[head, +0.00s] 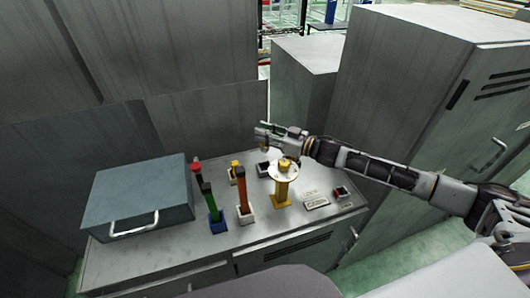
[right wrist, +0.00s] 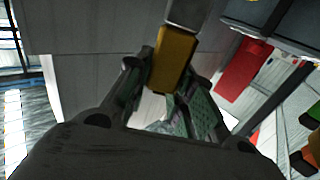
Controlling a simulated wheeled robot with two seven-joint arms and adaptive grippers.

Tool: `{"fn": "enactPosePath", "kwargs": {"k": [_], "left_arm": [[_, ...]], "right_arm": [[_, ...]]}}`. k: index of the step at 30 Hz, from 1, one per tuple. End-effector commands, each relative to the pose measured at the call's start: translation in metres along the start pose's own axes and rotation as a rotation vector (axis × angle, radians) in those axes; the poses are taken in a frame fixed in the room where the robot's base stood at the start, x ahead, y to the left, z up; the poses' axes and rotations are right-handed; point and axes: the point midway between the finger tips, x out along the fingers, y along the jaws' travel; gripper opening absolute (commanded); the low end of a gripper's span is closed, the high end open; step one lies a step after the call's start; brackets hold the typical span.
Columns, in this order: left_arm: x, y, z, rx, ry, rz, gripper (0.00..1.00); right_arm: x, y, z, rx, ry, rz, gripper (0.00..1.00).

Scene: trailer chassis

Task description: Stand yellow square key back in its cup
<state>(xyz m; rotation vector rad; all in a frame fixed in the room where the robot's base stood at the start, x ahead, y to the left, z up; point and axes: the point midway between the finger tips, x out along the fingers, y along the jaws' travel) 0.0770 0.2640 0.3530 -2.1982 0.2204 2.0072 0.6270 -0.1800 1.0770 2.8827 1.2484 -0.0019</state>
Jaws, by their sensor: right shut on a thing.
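My right gripper (head: 262,139) is above the bench, reaching in from the right. In the right wrist view its fingers (right wrist: 152,98) are closed on a yellow square-sided block (right wrist: 173,58), which I take to be the yellow square key. A grey end piece (right wrist: 188,12) shows beyond the block. In the head view only a small yellow bit shows under the gripper. A small dark cup with a pale rim (head: 263,169) stands on the bench below the gripper and looks empty. The key is apart from it. My left gripper is not in view.
A grey toolbox (head: 140,195) sits farther left.

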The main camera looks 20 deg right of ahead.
Motion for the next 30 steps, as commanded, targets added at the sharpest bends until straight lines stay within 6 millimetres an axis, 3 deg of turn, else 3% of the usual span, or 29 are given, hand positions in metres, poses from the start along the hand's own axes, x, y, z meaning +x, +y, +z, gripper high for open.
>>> {"fn": "enactPosePath", "kwargs": {"k": [6, 20, 30], "left_arm": [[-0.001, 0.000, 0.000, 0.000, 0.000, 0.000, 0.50], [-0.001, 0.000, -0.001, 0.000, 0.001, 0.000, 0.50], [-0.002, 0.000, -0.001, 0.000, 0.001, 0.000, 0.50]], "right_arm": [[0.000, 0.001, 0.028, 0.002, 0.000, 0.001, 0.00], [0.000, 0.000, 0.035, 0.000, 0.001, 0.000, 0.00], [0.000, 0.000, 0.065, 0.001, 0.000, 0.001, 0.00]]}}
